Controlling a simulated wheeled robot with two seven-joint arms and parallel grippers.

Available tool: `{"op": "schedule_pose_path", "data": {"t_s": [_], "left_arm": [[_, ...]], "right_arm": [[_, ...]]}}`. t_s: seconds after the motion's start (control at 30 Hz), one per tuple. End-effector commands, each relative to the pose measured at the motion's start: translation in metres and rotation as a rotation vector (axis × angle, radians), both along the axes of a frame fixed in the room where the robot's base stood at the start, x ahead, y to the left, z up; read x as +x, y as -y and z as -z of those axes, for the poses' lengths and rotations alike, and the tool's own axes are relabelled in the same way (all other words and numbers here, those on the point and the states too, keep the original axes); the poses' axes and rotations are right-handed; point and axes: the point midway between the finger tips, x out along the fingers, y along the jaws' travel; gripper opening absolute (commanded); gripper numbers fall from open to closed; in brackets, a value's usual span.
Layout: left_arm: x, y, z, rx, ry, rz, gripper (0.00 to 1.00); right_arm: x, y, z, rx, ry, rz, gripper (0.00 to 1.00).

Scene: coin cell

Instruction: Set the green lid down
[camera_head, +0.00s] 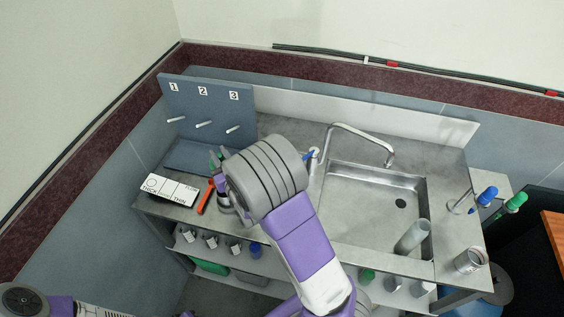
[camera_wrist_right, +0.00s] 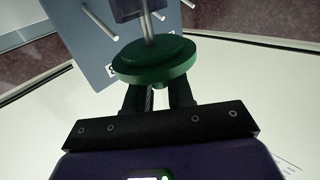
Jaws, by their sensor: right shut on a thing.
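The green lid (camera_wrist_right: 155,62) is a dark round disc with a raised middle, close in front of the right wrist camera. My right gripper (camera_wrist_right: 154,98) is shut on it, with the two dark fingers under its near side. A thin metal rod stands behind the lid's middle; I cannot tell whether it belongs to the lid. In the head view my right wrist is over the left part of the counter, and small green parts (camera_head: 216,158) show beside it in front of the peg board. My wrist hides most of the gripper there. My left gripper is out of view.
The grey board (camera_head: 185,100) carries pegs numbered 1 to 3. A white THICK/THIN card (camera_head: 170,189) and an orange-handled tool (camera_head: 206,196) lie at the counter's left front. The sink (camera_head: 375,205) is right of my arm; a tilted cylinder (camera_head: 411,238) is in it.

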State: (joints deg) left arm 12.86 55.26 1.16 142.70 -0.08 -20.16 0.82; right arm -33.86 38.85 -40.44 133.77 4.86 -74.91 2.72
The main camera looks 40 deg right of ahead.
Motion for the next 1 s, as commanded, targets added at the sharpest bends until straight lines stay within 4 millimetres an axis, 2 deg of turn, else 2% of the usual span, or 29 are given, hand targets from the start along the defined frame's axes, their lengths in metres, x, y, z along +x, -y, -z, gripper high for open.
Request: {"op": "schedule_pose_path", "data": {"t_s": [0.13,0.3,0.43,0.53,0.67,0.9,1.0], "left_arm": [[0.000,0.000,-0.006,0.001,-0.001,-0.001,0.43],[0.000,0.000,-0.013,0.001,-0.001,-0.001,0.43],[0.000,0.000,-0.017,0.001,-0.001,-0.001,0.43],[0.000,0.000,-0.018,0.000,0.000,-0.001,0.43],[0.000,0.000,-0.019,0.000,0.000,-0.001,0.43],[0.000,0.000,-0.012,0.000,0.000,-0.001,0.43],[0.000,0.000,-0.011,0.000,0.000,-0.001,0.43]], "right_arm": [[0.018,0.048,-0.002,-0.004,0.005,0.212,0.00],[0.027,0.107,-0.008,-0.005,0.004,0.489,0.00],[0.027,0.137,-0.012,-0.005,0.005,0.648,0.00],[0.026,0.149,-0.013,-0.005,0.003,0.726,0.00],[0.025,0.157,-0.011,-0.005,0.001,0.777,0.00],[0.024,0.159,0.032,-0.007,-0.003,0.790,0.00],[0.024,0.159,0.044,-0.005,0.000,0.789,0.00]]}}
